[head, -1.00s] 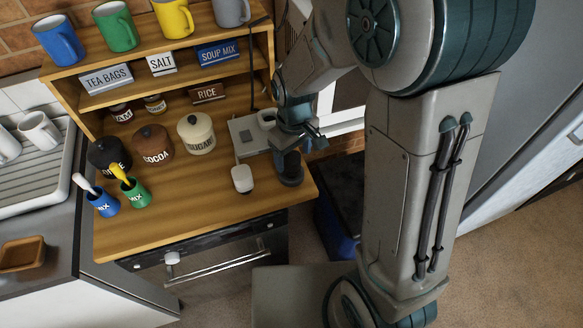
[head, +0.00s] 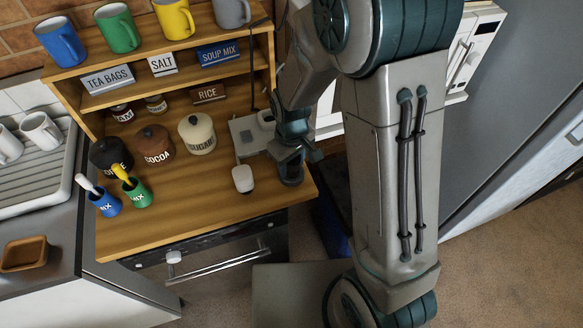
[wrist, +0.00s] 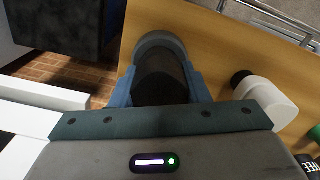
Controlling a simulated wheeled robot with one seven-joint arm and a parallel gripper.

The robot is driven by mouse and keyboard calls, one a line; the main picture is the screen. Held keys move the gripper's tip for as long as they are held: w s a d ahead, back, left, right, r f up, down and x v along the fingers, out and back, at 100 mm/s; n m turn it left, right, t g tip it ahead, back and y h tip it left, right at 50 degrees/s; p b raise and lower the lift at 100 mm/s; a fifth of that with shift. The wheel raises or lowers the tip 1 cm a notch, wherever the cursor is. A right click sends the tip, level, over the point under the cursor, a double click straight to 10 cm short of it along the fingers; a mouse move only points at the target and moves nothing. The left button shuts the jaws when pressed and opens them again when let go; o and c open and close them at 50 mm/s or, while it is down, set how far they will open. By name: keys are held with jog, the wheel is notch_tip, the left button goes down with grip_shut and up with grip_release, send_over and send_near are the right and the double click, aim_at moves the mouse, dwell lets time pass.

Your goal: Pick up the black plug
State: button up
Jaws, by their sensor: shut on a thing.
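The black plug (head: 291,175) is a dark, rounded piece on the wooden counter, near its right front corner. In the wrist view the dark plug (wrist: 160,76) sits between the blue fingers, with a grey round part at its far end. My gripper (head: 289,157) reaches down over it in the head view. In the wrist view my gripper (wrist: 158,88) is shut on the plug, one finger on each side. The fingers and arm hide part of the plug. I see no clear gap between plug and counter.
A white, rounded piece (head: 243,179) stands just left of the plug. A grey flat device (head: 249,135) lies behind. The sugar jar (head: 197,135), cocoa jar (head: 153,145) and blue and green cups (head: 108,204) are further left. The counter's front is clear.

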jog(key=shift+r, duration=0.75)
notch_tip(320, 180, up, 3)
jog(key=shift+f+b, duration=0.2)
jog(key=shift+b, duration=0.25)
jog(key=s+d+r+b, duration=0.2)
jog(key=s+d+r, duration=0.3)
jog(key=d, duration=0.5)
jog(key=shift+s+d+r, duration=0.15)
jog(key=shift+s+r, duration=0.05)
jog(key=shift+r, duration=0.75)
